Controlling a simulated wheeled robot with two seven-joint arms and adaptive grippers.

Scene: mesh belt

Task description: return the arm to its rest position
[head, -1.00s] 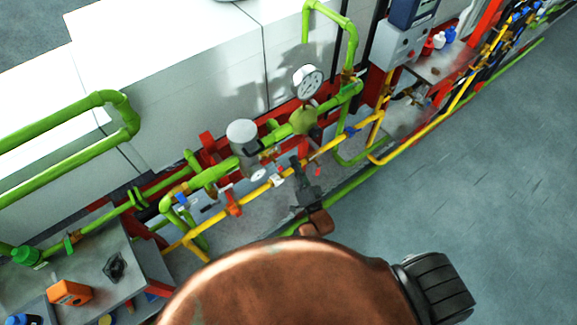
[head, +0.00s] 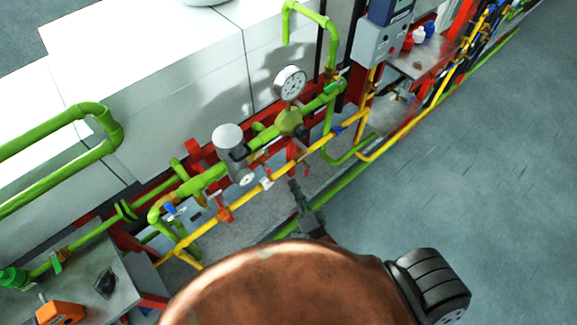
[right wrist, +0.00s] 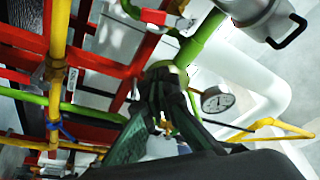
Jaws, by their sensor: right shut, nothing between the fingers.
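My right gripper (head: 303,196) shows in the head view as a dark shape just in front of the yellow and green pipes. It is shut and empty. Its dark fingers also show in the right wrist view (right wrist: 163,92), tips together, with a green pipe fitting and a pressure gauge (right wrist: 216,100) behind them. I cannot tell from these views whether the fingers touch any pipe. My right arm behind the gripper is mostly hidden by my own brown body at the bottom of the head view. My left gripper is not in view.
Green pipes (head: 205,178) and a yellow pipe (head: 350,118) run diagonally on a red frame, with a white-faced gauge (head: 290,83). A grey table (head: 125,290) with an orange device (head: 59,313) stands at lower left. Grey floor (head: 470,170) at right is clear.

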